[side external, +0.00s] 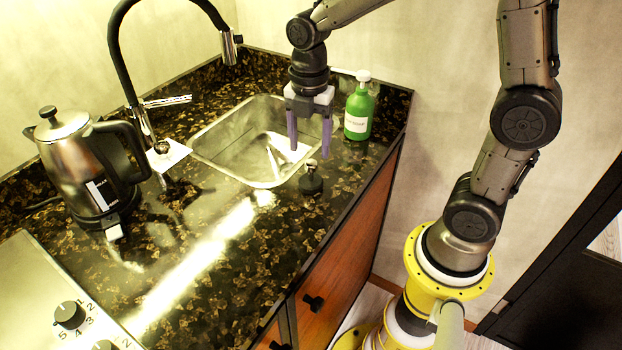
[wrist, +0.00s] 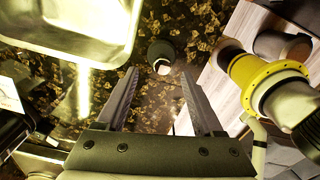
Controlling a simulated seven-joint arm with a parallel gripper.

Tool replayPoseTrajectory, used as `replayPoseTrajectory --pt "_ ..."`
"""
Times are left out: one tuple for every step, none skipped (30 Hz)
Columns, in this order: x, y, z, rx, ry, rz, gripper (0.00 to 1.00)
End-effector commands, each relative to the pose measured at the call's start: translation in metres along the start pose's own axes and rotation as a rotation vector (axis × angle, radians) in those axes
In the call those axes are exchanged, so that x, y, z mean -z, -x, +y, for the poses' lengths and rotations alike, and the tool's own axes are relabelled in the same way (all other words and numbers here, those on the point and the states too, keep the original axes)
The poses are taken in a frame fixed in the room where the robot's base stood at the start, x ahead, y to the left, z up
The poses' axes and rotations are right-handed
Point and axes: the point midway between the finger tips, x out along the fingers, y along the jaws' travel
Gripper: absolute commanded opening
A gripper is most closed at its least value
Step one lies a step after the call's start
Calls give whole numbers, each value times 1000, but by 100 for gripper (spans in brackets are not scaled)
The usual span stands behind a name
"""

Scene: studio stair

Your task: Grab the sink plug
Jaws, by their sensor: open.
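The sink plug (side external: 311,178) is a small black piece with a knob top, standing on the dark speckled counter by the near right corner of the steel sink (side external: 231,150). In the wrist view the plug (wrist: 161,55) shows from above as a dark round shape with a pale spot, just beyond the fingertips and roughly between them. My gripper (side external: 310,148) is open and empty, its fingers pointing down over the sink's right side, above and apart from the plug. It also shows in the wrist view (wrist: 160,72).
A green bottle (side external: 358,112) with a white cap stands right of the sink, close to my gripper. A black tap (side external: 112,45) arches at the back left. A metal kettle (side external: 85,165) stands at the left. The counter in front of the sink (side external: 215,260) is clear.

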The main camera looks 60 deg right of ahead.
Motion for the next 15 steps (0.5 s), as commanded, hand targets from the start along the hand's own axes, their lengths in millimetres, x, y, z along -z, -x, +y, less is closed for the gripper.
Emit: replayPoseTrajectory --pt "0 -4 -1 3 0 1 69" --pt "0 -7 -1 3 0 1 69" --pt "0 -13 -2 5 0 1 69" --pt "0 -17 -3 6 0 2 69" --pt "0 -22 -4 7 0 2 69" --pt "0 -28 -4 6 -1 1 69" --pt "0 -32 -5 6 -1 2 69" --pt "0 -37 -4 5 0 1 69" --pt "0 -41 -4 5 0 1 69" --pt "0 -44 -4 4 0 1 69" --pt "0 -47 -4 4 0 1 69" --pt "0 -49 -4 3 0 1 69" --pt "0 -50 -4 2 0 1 69" --pt "0 -51 -4 1 0 0 69" --pt "0 -52 -4 1 0 0 69"
